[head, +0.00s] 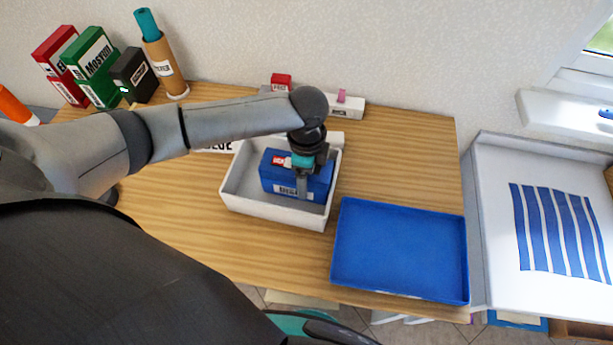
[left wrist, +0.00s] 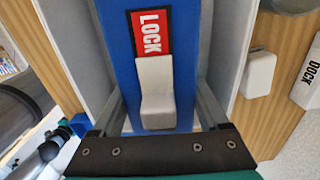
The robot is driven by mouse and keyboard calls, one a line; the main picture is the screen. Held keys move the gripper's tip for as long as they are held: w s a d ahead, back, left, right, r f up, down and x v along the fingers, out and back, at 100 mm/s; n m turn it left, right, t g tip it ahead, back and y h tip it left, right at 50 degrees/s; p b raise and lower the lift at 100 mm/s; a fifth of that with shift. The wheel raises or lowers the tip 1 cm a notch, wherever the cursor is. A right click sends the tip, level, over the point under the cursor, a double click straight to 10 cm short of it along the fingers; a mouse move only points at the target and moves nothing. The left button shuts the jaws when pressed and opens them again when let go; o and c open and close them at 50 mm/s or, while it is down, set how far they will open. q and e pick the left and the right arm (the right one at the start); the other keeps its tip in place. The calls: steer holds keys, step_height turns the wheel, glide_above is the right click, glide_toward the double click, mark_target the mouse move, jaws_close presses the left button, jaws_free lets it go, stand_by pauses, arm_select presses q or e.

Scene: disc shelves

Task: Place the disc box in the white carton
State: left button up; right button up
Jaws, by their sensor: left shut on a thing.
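The blue disc box (head: 320,184) is inside the white carton (head: 272,211), within its walls, and looks about level. I cannot tell whether its bottom rests on the carton floor. My left gripper (head: 302,184) reaches down over the carton and is shut on the box. In the left wrist view, its fingers lie along both sides of the blue box (left wrist: 186,70), which has a red LOCK label (left wrist: 151,33) and a pale grey latch on top. The pale carton walls show on both sides there. My right gripper is in neither view.
A blue tray (head: 400,250) lies on the wooden table (head: 410,150) right of the carton. Red, green and black boxes and a brown tube (head: 163,65) stand at the back left. White items (head: 345,108) lie behind the carton. A white surface with blue stripes (head: 560,235) is at the right.

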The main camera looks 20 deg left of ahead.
arm_select(q)
steer(key=shift+f, duration=0.3)
steer(key=o, duration=1.5)
step_height(320, 180, up, 12)
steer(key=shift+r+p, duration=0.1)
steer(key=shift+p, duration=1.1)
